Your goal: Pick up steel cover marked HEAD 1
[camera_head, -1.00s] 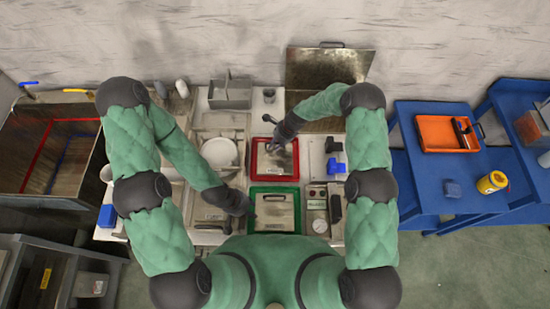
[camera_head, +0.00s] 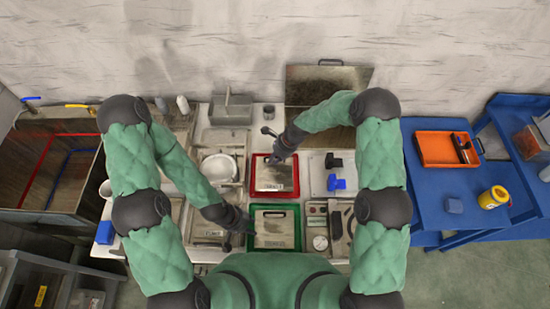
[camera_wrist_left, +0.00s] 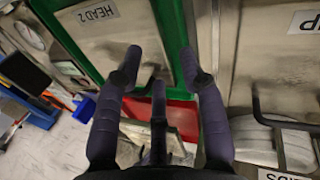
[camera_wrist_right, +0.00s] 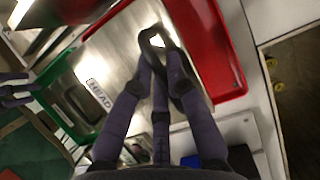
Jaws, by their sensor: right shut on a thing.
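A steel cover (camera_head: 268,181) lies at the red-rimmed tray (camera_head: 296,175). In the right wrist view its label (camera_wrist_right: 98,93) reads HEAD; the number is hard to read. My right gripper (camera_head: 272,158) is at the cover's far part; in the right wrist view the gripper (camera_wrist_right: 158,52) is shut on its dark handle (camera_wrist_right: 152,36). I cannot tell whether the cover is lifted. A second steel cover (camera_head: 272,228), labelled HEAD 2 in the left wrist view (camera_wrist_left: 97,13), lies in the green-rimmed tray (camera_head: 253,241). My left gripper (camera_wrist_left: 160,70) is open and empty over that tray's left edge.
Left of the trays are a round white dish (camera_head: 218,167) and a labelled cover (camera_head: 208,232). Blue and black blocks (camera_head: 336,183) lie to the right. A raised steel lid (camera_head: 325,85) stands behind. A blue table (camera_head: 430,190) holds an orange tray (camera_head: 437,148).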

